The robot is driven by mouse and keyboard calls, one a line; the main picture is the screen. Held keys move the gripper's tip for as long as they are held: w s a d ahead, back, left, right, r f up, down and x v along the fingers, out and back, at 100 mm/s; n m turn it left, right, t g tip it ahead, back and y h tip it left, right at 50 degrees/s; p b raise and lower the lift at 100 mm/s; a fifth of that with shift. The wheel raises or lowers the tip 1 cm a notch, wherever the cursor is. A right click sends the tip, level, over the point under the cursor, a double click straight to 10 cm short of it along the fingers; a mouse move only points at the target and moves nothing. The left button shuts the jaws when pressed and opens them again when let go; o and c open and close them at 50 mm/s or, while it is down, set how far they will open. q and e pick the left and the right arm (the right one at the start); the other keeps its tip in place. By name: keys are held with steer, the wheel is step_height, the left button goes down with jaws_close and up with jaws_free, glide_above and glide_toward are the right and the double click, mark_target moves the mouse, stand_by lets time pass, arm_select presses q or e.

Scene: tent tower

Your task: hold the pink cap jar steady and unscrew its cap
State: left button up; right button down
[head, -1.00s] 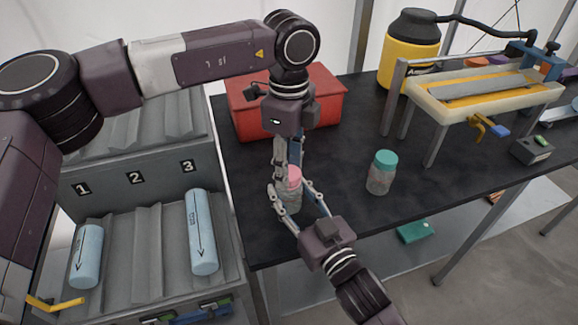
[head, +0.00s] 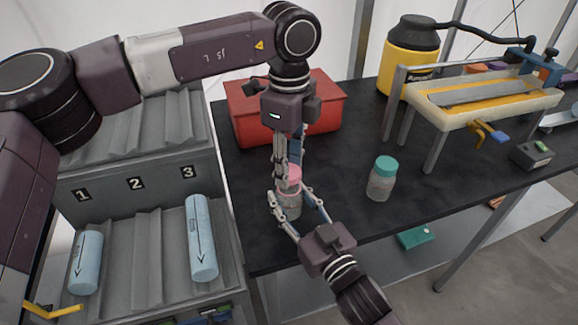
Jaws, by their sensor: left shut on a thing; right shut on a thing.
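The pink cap jar (head: 289,206) stands upright near the front left of the black table. Its pink cap (head: 291,172) is on top, partly hidden by fingers. I cannot tell whether the cap is clear of the jar's rim. My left gripper (head: 287,176) points straight down from above and is shut on the cap. My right gripper (head: 290,199) reaches in from the front right and is shut on the jar's clear body, one finger on each side.
A teal-capped jar (head: 382,178) stands to the right on the black table (head: 345,215). A red box (head: 325,105) is behind my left gripper. A yellow container (head: 408,58) and a framed rig (head: 485,95) stand at the back right. A grey rack (head: 150,240) with blue cylinders is at left.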

arm_select(q)
steer(key=shift+r, duration=2)
arm_select(e)
steer(key=c, duration=1.1)
jaws_free()
